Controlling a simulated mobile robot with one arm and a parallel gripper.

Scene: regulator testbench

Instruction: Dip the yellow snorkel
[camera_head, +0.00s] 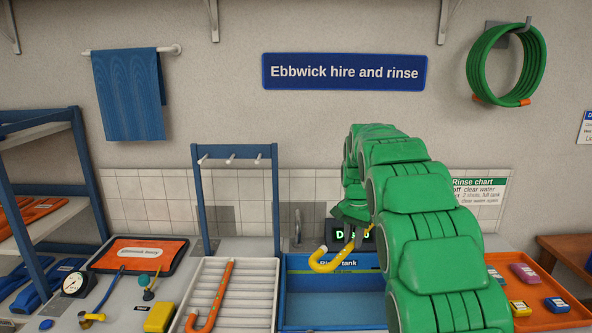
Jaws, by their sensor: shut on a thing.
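The yellow snorkel (325,264) has a curved lower end and hangs tilted, its upper end rising to the right. My gripper (350,236) is shut on it along its tube; my green arm hides part of the fingers. The snorkel shows in front of the back of the blue rinse tank (300,283). I cannot tell if its curved end is above the tank's contents or touching them. My arm covers the tank's right side. A dark display (338,235) with green letters stands behind, mostly hidden.
An orange snorkel (213,292) lies on the white ribbed drainer (178,318) left of the tank. A blue peg rack (196,195) stands behind the drainer. A gauge (76,285) and a yellow block (160,316) lie further left. An orange tray (560,314) with small blocks is at right.

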